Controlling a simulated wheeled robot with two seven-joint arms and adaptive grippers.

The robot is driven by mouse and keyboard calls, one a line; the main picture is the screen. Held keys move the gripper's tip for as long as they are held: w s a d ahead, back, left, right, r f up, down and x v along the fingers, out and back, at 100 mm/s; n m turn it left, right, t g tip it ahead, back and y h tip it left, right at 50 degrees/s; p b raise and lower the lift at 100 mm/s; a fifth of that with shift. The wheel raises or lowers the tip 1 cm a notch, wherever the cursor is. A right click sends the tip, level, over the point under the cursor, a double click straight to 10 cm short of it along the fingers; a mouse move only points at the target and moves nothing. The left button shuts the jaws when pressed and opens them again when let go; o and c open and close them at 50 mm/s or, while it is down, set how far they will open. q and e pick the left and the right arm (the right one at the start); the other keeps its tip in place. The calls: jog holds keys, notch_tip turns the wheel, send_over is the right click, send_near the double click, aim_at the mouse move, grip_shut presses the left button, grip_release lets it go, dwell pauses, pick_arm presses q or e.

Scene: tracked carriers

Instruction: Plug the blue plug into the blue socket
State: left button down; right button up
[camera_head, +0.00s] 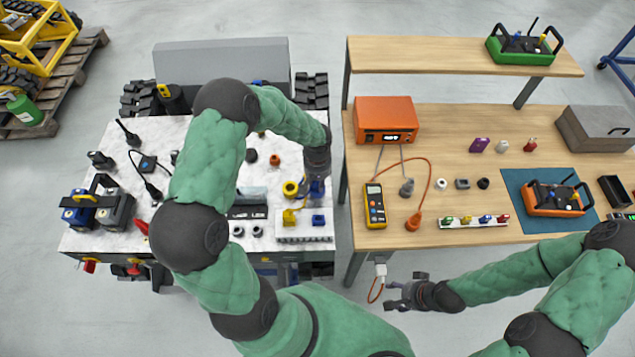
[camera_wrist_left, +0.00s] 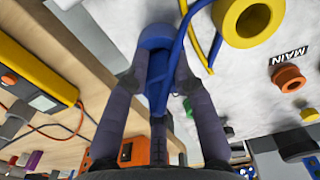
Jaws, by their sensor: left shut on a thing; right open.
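My left gripper (camera_head: 316,178) reaches down over the right part of the white marbled top and is shut on the blue plug (camera_head: 317,188). In the left wrist view, the blue plug (camera_wrist_left: 156,36) sits between the fingertips with its blue cable looping beside it. The blue socket (camera_head: 319,220) stands on a pale strip at the front right of that top, apart from the plug and nearer the front edge. My right gripper (camera_head: 405,294) is open and empty, in front of the wooden table.
A yellow plug or socket (camera_head: 290,217) stands beside the blue socket, with a yellow ring (camera_head: 290,189) behind it. An orange round part (camera_wrist_left: 290,79) is near. The wooden table (camera_head: 450,150) to the right holds a multimeter (camera_head: 375,206) and an orange box (camera_head: 385,118).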

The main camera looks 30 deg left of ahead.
pick_arm(q)
jog(key=shift+r, duration=0.15)
jog(key=shift+r, duration=0.2)
notch_tip(320, 180, up, 2)
jog(key=shift+w+r, duration=0.1)
jog(key=s+d+r+p, duration=0.2)
jog(key=s+d+r, duration=0.2)
jog(key=s+r, duration=0.6)
jog(key=s, duration=0.3)
jog(key=shift+s+d, duration=0.2)
jog(key=shift+s, duration=0.05)
